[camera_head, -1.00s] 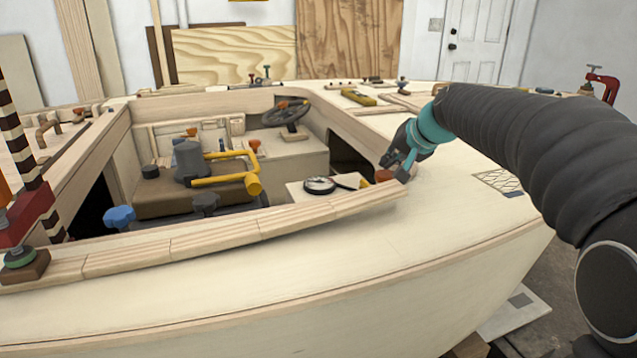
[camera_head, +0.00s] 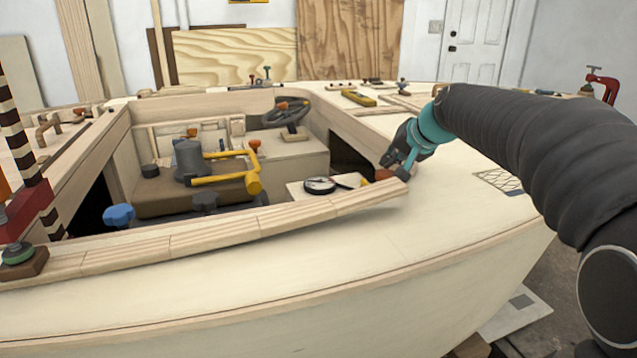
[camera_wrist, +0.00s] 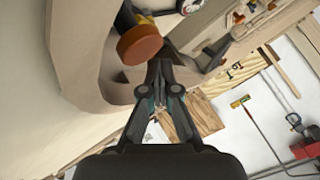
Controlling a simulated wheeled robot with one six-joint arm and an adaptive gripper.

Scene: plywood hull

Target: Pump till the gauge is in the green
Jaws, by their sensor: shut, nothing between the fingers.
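A grey pump body (camera_head: 188,160) with a yellow handle (camera_head: 232,182) stands inside the cockpit of the plywood hull in the head view. A round gauge (camera_head: 320,185) with a dark rim and pale face lies on a light board to its right; its needle and green zone are too small to read. My gripper (camera_head: 393,168) is shut and empty above the cockpit's right rim, right of the gauge and well away from the pump handle. An orange-brown knob (camera_head: 383,175) is close beside the fingertips; it also shows in the wrist view (camera_wrist: 139,45), left of the shut fingers (camera_wrist: 160,65).
A raised wooden rim (camera_head: 215,237) borders the cockpit's near side. Blue (camera_head: 119,215) and dark (camera_head: 205,201) knobs stand just behind it. A steering wheel (camera_head: 286,113) is at the back. A red clamp (camera_head: 30,212) stands at the left. The near deck is clear.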

